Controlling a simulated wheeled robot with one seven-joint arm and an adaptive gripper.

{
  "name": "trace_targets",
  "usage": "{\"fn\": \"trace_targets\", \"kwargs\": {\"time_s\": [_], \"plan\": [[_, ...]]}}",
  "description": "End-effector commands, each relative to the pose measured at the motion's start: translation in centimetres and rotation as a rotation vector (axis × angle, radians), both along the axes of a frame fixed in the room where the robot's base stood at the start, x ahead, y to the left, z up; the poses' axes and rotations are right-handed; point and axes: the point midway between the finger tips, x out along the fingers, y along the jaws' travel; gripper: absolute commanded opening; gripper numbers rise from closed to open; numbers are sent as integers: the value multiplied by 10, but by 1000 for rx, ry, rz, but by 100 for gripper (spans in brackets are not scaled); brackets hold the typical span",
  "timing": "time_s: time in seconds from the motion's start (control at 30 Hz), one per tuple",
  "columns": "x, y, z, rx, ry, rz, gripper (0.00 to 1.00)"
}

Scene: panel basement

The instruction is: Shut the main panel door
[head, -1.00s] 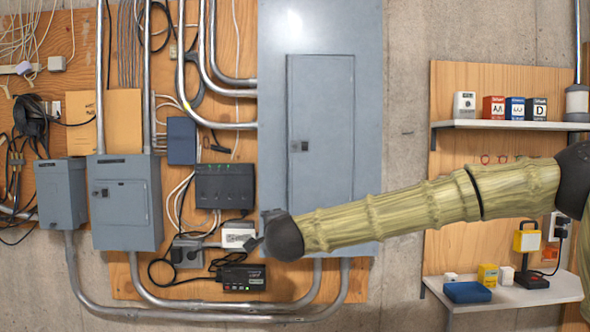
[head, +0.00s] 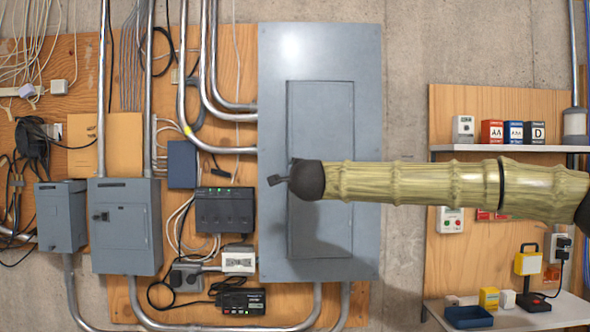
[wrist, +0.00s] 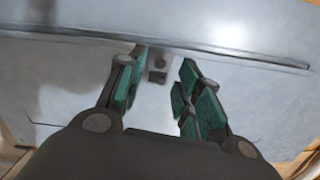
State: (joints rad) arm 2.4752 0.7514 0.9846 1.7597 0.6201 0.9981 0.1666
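The main panel (head: 320,52) is a tall grey metal box on the wall in the head view. Its narrow door (head: 320,110) looks flush or nearly flush with the front; I cannot tell whether a small gap is left. My gripper (head: 277,180) is in front of the door's left edge and hides the latch in the head view. In the wrist view my gripper (wrist: 163,82) is open and empty, its green-padded fingers apart. The dark latch (wrist: 157,76) shows between them, close to the door's long edge (wrist: 230,54). I cannot tell whether the fingers touch the door.
Smaller grey boxes (head: 125,245), a black device with green lights (head: 225,212) and metal conduits (head: 215,95) are on the wall left of the panel. Shelves (head: 510,310) with small items are at the right. Bare concrete (head: 405,60) lies between.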

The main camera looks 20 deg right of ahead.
Motion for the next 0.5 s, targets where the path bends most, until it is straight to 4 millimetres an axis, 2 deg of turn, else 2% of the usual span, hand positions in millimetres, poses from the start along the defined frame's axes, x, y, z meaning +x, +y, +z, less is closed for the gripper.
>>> {"fn": "trace_targets", "kwargs": {"time_s": [0.2, 0.5], "plan": [[26, -4, 1, -1, 1, 1, 35], [37, -6, -1, -1, 1, 1, 35]]}}
